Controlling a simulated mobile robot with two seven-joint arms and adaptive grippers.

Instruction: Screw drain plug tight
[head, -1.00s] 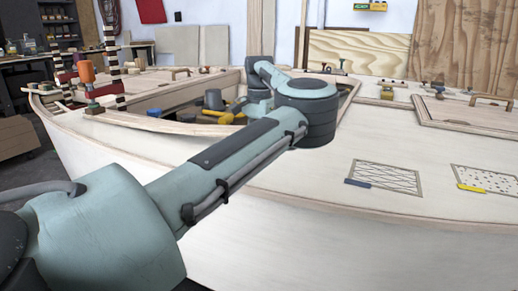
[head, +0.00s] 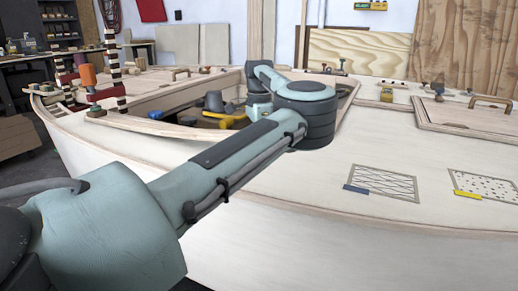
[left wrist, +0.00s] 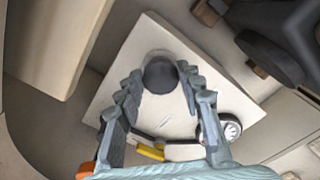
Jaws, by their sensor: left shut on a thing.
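The drain plug appears as a dark, round-topped knob (left wrist: 160,76) on a pale square panel (left wrist: 147,38) in the left wrist view. My left gripper (left wrist: 159,73) has its two grey fingers on opposite sides of the knob, shut on it near the tips. The knob's lower part and any thread are hidden, so I cannot tell how deep it sits. In the head view my left arm reaches over the hull side (head: 120,160) into the open cockpit, and its fingers and the plug are hidden there. My right gripper is not in view.
A round white-faced gauge (left wrist: 226,130) lies close to the right finger. A yellow-handled tool (left wrist: 150,152) lies between the fingers, nearer the palm. Hull walls surround the work. The deck holds a closed hatch (head: 465,120) and patterned patches (head: 382,182).

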